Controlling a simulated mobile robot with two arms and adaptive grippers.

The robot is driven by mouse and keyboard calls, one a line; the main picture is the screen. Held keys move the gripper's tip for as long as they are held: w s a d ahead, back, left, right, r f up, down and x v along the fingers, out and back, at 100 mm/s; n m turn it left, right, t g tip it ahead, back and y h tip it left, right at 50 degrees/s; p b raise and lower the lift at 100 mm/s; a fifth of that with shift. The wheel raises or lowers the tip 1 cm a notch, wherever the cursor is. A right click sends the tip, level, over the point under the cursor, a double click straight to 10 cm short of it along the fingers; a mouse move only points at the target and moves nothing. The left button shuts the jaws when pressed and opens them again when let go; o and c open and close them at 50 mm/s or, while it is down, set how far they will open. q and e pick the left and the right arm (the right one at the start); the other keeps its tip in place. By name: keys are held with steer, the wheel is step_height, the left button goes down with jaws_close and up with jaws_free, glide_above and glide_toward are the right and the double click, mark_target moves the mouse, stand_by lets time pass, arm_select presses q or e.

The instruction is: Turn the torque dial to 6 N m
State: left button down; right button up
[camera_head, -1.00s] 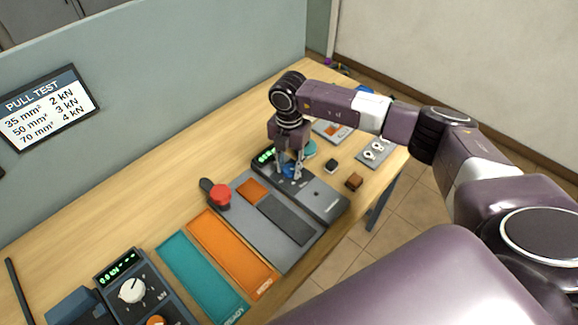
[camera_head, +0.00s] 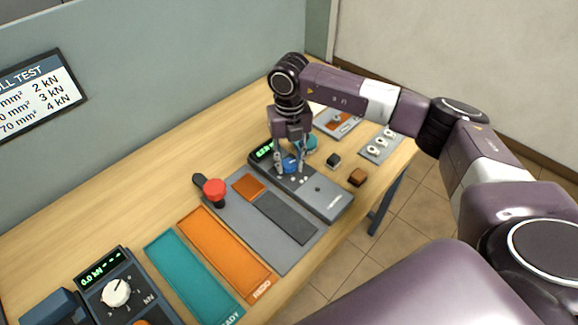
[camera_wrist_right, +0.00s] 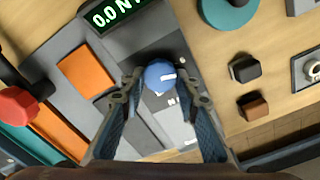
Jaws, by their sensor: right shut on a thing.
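The torque dial is a blue round knob (camera_head: 291,164) with a white mark, on a long dark grey tester (camera_head: 318,190) at the back right of the bench. In the right wrist view the blue knob (camera_wrist_right: 160,75) sits between the fingers of my right gripper (camera_wrist_right: 162,92). My right gripper (camera_head: 291,168) points down and is shut on the knob, one finger on each side. The tester's green display (camera_wrist_right: 118,14) reads 0.0 N, with the rest partly cut off. My left gripper is not in view.
Orange (camera_head: 225,250) and teal (camera_head: 190,280) trays lie nearer. Small black (camera_head: 333,160) and brown (camera_head: 357,177) blocks lie to the right.

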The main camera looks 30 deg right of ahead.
mark_target(290, 164)
steer(key=shift+n+b, duration=0.95)
steer(key=shift+n, duration=0.55)
steer(key=shift+r, duration=0.1)
steer(key=o, duration=1.2)
steer(key=shift+c, duration=0.2)
step_height(290, 164, up, 12)
